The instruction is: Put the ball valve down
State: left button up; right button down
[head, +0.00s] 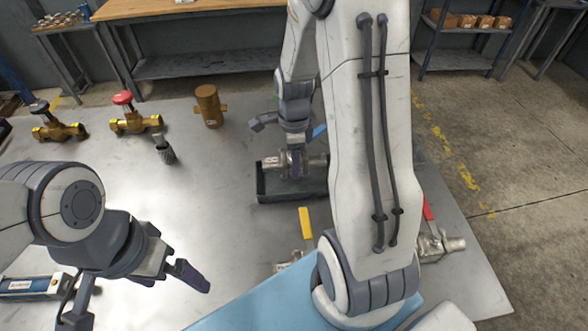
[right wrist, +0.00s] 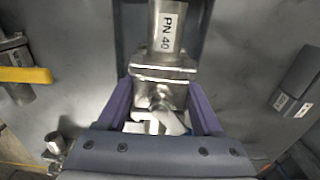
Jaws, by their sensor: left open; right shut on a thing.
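A steel ball valve (head: 317,160) with a blue handle (head: 320,131) is at or just above a dark shallow tray (head: 292,196); I cannot tell whether it touches the tray floor. My right gripper (head: 295,160) is shut on the valve's body. In the right wrist view the valve (right wrist: 167,45) shows a "PN 40" label, and the purple fingers of my right gripper (right wrist: 160,108) press on both sides of it. The tray (right wrist: 205,75) lies behind it. My left gripper (head: 135,297) is open and empty over the table at the lower left.
A yellow-handled valve (head: 306,224) lies just in front of the tray. A red-handled valve (head: 437,244) is at the right. Brass valves (head: 136,124) (head: 60,131), a brass fitting (head: 209,106) and a dark knurled piece (head: 164,150) stand on the left. The table's middle left is clear.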

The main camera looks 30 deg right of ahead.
jog(key=shift+f, duration=1.9)
jog(key=shift+f, duration=0.15)
jog(key=shift+c, duration=0.2)
grip_release()
notch_tip(320, 180, up, 12)
jog(key=shift+r+p, duration=0.15)
jog(key=shift+p, duration=0.15)
